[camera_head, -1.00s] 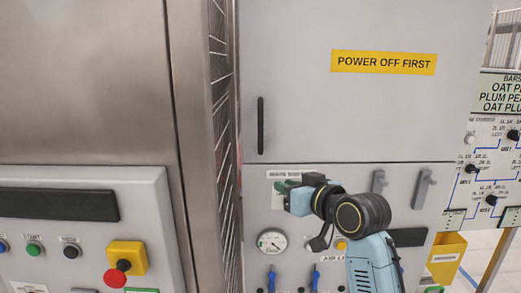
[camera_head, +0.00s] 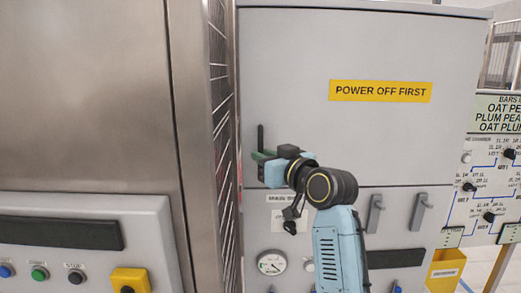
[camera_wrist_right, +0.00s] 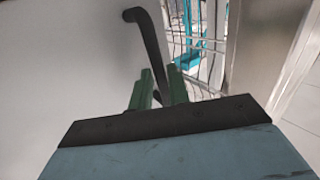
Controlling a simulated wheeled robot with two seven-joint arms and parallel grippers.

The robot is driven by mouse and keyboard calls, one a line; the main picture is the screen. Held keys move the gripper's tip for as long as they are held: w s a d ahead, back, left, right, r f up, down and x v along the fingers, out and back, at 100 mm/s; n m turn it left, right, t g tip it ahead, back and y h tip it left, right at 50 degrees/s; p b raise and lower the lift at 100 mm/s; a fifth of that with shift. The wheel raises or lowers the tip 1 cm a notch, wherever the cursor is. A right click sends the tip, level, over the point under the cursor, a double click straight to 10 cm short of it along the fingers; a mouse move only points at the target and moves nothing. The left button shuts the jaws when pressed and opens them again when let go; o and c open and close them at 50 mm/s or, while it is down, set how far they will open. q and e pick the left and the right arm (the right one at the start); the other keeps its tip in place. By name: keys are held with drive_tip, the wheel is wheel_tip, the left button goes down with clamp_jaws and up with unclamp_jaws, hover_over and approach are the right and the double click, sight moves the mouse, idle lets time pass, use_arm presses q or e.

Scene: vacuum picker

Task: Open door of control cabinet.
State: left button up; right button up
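The grey control cabinet door (camera_head: 375,135) carries a yellow "POWER OFF FIRST" label and looks shut. Its black vertical bar handle (camera_head: 261,138) is at the door's left edge; its lower part is hidden by my right gripper (camera_head: 260,157). In the right wrist view, the handle (camera_wrist_right: 150,45) runs down between the two green fingers of the gripper (camera_wrist_right: 161,90). The fingers are apart, one on each side of the handle's lower part; I cannot tell whether they touch it. My left gripper is not in view.
A metal mesh guard (camera_head: 222,130) and a steel housing (camera_head: 85,95) stand close on the left. Below the door is a lower panel with a gauge (camera_head: 271,263) and grey levers (camera_head: 375,213). A switch board (camera_head: 492,185) stands at right.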

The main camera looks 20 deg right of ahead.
drive_tip(key=shift+x, duration=1)
clamp_jaws()
drive_tip(key=shift+f, duration=0.1)
